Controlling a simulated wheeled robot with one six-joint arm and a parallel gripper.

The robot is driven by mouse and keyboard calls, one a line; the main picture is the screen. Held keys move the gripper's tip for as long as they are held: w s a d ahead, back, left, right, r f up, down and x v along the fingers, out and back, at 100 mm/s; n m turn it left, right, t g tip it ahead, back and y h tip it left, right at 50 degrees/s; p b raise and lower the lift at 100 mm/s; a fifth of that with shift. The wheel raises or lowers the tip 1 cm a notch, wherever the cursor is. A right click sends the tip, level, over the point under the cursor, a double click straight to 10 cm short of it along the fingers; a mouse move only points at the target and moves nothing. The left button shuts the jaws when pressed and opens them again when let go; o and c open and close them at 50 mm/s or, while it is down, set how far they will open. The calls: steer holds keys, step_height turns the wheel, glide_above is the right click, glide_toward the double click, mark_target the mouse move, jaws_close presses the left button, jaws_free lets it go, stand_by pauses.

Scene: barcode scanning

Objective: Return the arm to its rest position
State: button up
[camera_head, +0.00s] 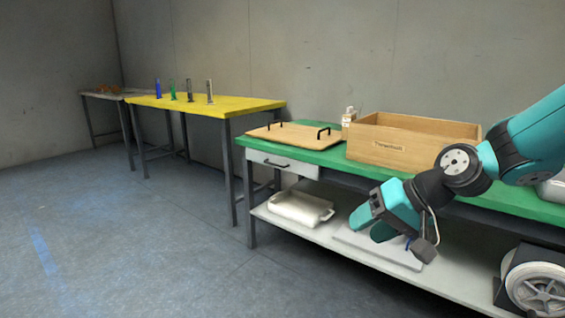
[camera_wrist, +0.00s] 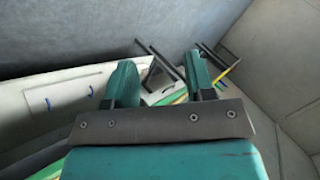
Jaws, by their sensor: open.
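My gripper (camera_head: 376,222) hangs at the right of the head view, in front of the green-topped workbench (camera_head: 222,150). It is teal and points down and to the left, at about the height between the bench top and its lower shelf. In the wrist view my gripper (camera_wrist: 160,85) shows two teal fingers spread apart with nothing between them. The arm reaches in from the right edge of the head view, bent at the wrist.
A wooden crate (camera_head: 385,150) and a wooden tray with black handles (camera_head: 280,137) stand on the workbench. A white bin (camera_head: 300,208) sits on the lower shelf (camera_head: 300,238). A yellow table (camera_head: 225,107) with several upright items is farther left. The floor (camera_head: 120,230) is clear.

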steer(key=s+a+r+n+g+h, duration=0.1)
steer(key=s+n+g+h, duration=0.15)
steer(key=s, duration=0.95)
steer(key=s+a+r+n+g+h, duration=0.15)
steer(key=s+n, duration=0.25)
steer(key=s, duration=0.8)
step_height(320, 180, up, 29)
steer(key=d+p, duration=0.1)
steer(key=p, duration=2.8)
steer(key=shift+w, duration=0.2)
